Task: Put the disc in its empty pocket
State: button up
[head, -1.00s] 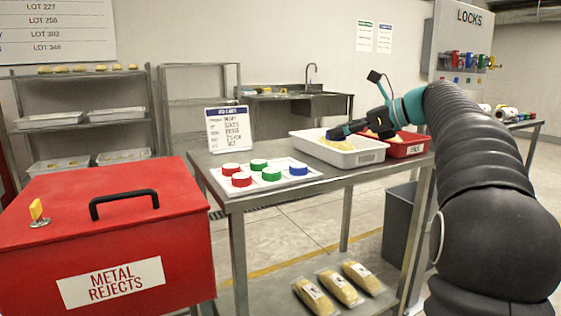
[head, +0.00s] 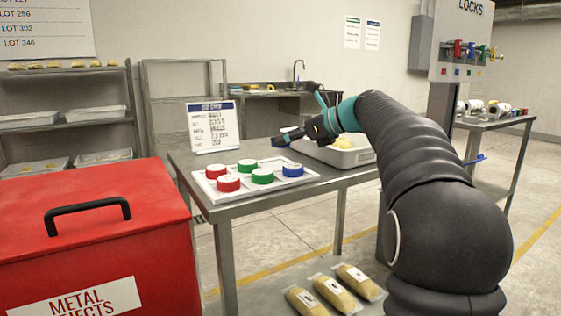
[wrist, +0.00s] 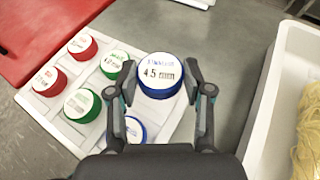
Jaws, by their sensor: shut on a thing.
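My gripper (wrist: 160,76) is shut on a blue disc (wrist: 160,72) with a white top marked 45 mm, its jaws on either side of it. The white pocket tray (wrist: 62,131) lies on the steel table below and to the left in the wrist view. It holds two red discs (wrist: 48,80), two green discs (wrist: 82,103) and another blue disc (wrist: 131,130), partly hidden by my gripper. The empty pocket cannot be made out; the held disc covers part of the tray. In the head view my gripper (head: 288,137) is above the tray's back right side.
A white bin (head: 348,156) with yellowish contents stands to the right of the tray on the table. A sign (head: 212,126) stands at the back left. A red metal rejects box (head: 95,225) is at the front left. Bare table lies between tray and bin.

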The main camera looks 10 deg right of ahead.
jog(key=shift+w+a+f, duration=0.3)
jog(key=shift+a+f, duration=0.15)
jog(key=shift+a, duration=0.2)
jog(key=shift+f+b, duration=0.75)
jog(key=shift+f, duration=1.25)
jog(key=shift+f, duration=0.15)
jog(key=o, duration=1.2)
jog(key=shift+s+d+r, duration=0.1)
jog(key=shift+d+r, duration=0.05)
jog(key=shift+r, duration=0.1)
jog(key=p+v, duration=0.1)
jog(key=v, duration=1)
jog(key=shift+s+d, duration=0.2)
jog(key=shift+s, duration=0.05)
